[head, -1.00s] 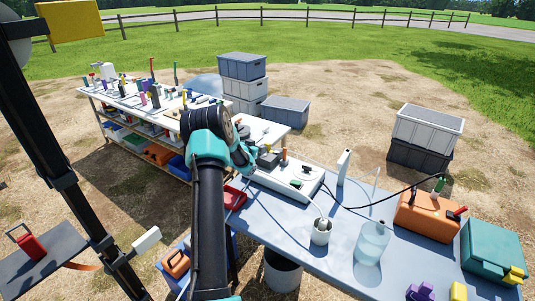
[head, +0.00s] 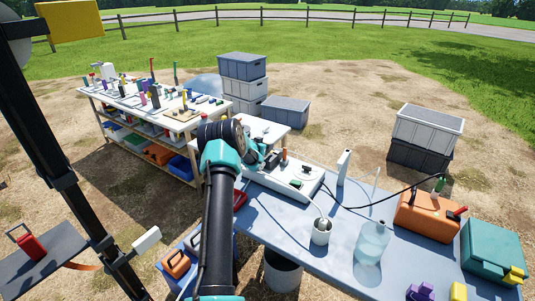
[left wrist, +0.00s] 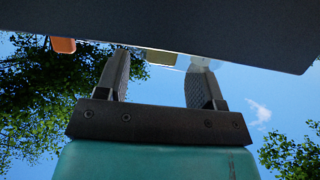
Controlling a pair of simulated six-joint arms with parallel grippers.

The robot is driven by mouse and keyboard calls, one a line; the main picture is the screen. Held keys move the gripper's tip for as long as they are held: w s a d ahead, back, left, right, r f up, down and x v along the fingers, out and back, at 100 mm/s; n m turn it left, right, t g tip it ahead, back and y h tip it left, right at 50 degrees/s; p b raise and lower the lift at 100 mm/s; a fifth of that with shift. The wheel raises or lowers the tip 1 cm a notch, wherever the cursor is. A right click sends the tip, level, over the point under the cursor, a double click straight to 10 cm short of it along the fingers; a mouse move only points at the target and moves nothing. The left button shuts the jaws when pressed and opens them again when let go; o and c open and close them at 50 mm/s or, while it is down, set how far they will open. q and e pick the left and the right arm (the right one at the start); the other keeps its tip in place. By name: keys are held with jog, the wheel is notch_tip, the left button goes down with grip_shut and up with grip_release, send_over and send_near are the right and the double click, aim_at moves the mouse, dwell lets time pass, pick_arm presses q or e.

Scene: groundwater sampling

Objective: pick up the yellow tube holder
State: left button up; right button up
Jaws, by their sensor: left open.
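A small yellow block (head: 458,291), which looks like the yellow tube holder, stands near the front right of the blue-grey table, partly cut off by the bottom edge of the head view. A purple holder (head: 420,291) stands just left of it. My left gripper (head: 266,158) is at the table's far left end, well away from the yellow block and partly hidden by its own arm. In the left wrist view my left gripper (left wrist: 158,62) is open. A blurred yellowish shape shows behind its fingers; I cannot tell what it is. My right gripper is not in view.
The table's front middle is clear.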

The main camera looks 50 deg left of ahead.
pick_arm(q)
jog(key=shift+x, duration=1.5)
jog(key=shift+c, duration=0.3)
grip_shut()
jog(key=shift+r, duration=0.15)
notch_tip(320, 180, up, 10)
jog(key=shift+f, duration=0.1)
